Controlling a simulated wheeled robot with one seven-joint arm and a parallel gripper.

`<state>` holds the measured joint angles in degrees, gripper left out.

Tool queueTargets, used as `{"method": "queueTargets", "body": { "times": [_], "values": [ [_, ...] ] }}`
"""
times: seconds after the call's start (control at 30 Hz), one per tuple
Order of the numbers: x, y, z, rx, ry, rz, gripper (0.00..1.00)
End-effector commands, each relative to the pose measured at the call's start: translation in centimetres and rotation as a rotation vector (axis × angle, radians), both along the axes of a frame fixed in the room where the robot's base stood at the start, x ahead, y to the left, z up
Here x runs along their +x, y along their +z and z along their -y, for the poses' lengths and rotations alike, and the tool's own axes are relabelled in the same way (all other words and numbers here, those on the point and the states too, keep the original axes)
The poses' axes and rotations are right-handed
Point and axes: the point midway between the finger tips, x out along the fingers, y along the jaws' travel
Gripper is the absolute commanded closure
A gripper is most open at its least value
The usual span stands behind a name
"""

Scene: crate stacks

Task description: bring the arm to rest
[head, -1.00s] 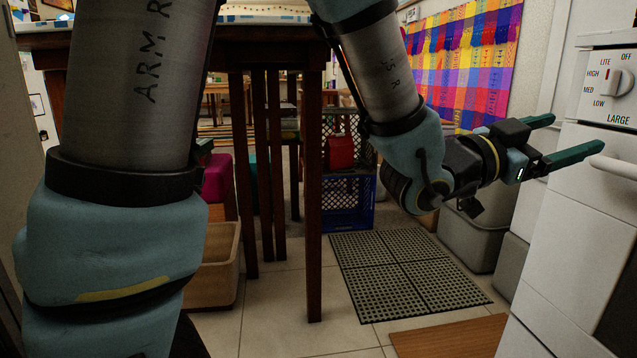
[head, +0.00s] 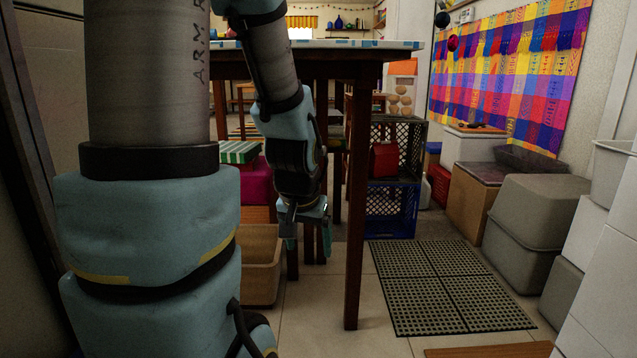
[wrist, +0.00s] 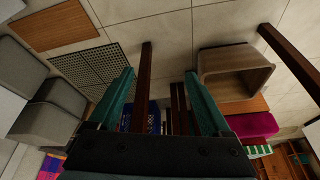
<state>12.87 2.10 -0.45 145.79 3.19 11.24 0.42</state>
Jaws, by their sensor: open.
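My gripper (head: 305,238) hangs fingers down in the head view, in front of the wooden table legs and to the right of the tan open bin. Its two green fingers are apart with nothing between them. In the wrist view my gripper (wrist: 162,100) also shows open and empty, with floor tiles and table legs beyond the fingers. My arm is folded in at the left of the head view, the forearm pointing down.
A table (head: 352,190) stands close behind my gripper. A tan bin (head: 262,262) is on the floor beside it. Stacked crates (head: 391,210) stand behind the table leg. A perforated mat (head: 450,290) lies on open floor at right, near grey bins (head: 525,225).

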Motion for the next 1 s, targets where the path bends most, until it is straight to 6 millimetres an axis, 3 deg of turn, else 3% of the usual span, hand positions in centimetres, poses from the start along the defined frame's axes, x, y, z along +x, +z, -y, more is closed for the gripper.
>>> {"method": "queueTargets", "body": {
  "times": [0.1, 0.2, 0.47, 1.0],
  "values": [
    [-3.0, -0.1, -3.5, 0.008, 0.132, -0.147, 0.18],
    [-5.1, 0.7, -5.0, 0.006, 0.205, -0.238, 0.18],
    [-4.9, 5.9, -4.7, 0.008, 0.191, -0.229, 0.18],
    [-4.8, 19.5, -4.7, 0.008, 0.189, -0.227, 0.18]
  ]
}}
